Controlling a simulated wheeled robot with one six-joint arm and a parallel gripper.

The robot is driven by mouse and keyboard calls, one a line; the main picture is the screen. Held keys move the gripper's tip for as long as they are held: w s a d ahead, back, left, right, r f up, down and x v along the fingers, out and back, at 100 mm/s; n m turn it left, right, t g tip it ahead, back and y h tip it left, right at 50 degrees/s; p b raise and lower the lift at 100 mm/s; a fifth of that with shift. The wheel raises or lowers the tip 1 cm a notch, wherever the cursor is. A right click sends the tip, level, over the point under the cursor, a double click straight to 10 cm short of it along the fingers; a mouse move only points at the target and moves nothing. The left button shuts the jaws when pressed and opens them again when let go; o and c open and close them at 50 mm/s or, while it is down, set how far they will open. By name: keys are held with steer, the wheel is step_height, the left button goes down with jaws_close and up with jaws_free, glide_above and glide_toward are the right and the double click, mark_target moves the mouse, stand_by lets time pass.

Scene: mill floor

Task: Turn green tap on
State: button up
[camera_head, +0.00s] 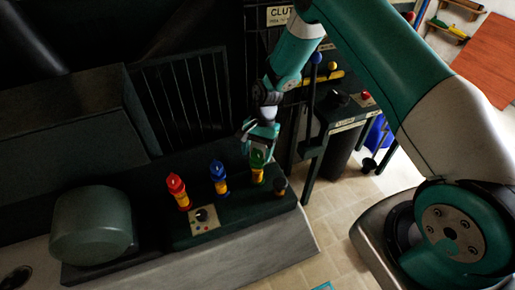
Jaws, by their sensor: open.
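The green tap (258,174) stands on a dark ledge, at the right of a row of three taps, with a yellow lower part and a green top. My gripper (259,147) is right at its top, seen from behind and above. The gripper is open, and its fingers appear to reach down beside the green top. I cannot tell whether they touch it. Part of the green top is hidden by the gripper.
A blue tap (219,179) and a red tap (178,192) stand left of the green one. A panel with a black knob (204,217) is in front. A dark post with a blue ball (316,58) rises to the right. Tiled floor (335,215) is clear.

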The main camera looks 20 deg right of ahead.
steer(key=b+v, duration=0.4)
steer(key=v, duration=1.3)
steer(key=shift+d+r, duration=0.15)
steer(key=shift+d, duration=0.05)
steer(key=shift+w, duration=0.1)
